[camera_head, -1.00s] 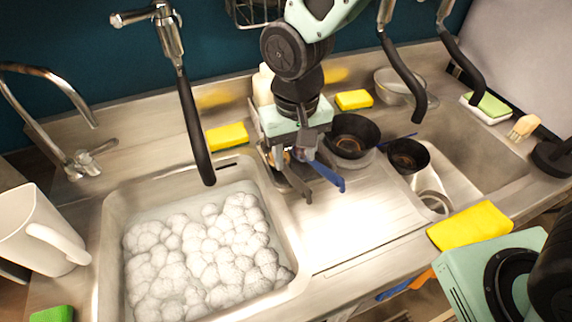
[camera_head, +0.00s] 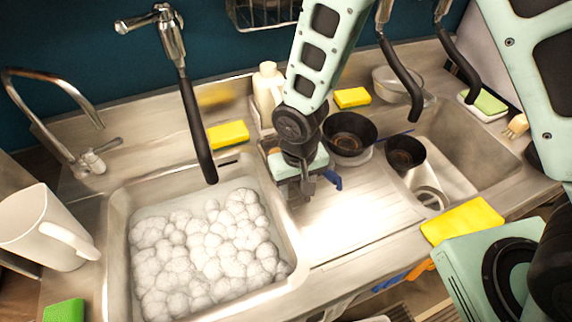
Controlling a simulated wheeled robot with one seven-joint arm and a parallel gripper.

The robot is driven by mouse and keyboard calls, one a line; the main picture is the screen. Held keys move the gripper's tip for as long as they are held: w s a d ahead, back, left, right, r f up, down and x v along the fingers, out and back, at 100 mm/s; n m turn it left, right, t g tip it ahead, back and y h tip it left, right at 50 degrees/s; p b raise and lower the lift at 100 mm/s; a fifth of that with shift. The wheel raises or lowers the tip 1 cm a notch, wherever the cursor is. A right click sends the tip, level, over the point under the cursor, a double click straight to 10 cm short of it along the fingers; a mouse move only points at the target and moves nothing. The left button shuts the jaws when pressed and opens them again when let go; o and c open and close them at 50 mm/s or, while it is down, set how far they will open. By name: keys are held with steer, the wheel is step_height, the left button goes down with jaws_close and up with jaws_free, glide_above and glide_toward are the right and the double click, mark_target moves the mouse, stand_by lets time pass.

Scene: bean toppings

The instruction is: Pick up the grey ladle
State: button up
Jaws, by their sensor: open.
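My gripper (camera_head: 303,192) is over the left edge of the ribbed drainboard, beside the foam-filled sink, pointing down. Its fingers are seen nearly edge-on and hold nothing that I can see. I cannot single out the grey ladle for sure; the gripper and wrist hide part of the area behind them. A small blue piece (camera_head: 334,181) shows just right of the gripper; I cannot tell what it belongs to.
The left sink (camera_head: 117,262) holds white foam. Dark bowls (camera_head: 350,130) (camera_head: 404,153) stand right of my gripper. A white bottle (camera_head: 267,92) and yellow sponges (camera_head: 228,135) (camera_head: 352,97) are behind. Hanging black tap levers (camera_head: 197,130) (camera_head: 402,80) flank the arm. The drainboard front (camera_head: 355,225) is clear.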

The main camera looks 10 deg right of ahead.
steer(key=shift+c, duration=0.4)
jaws_close()
steer(key=shift+r, duration=0.1)
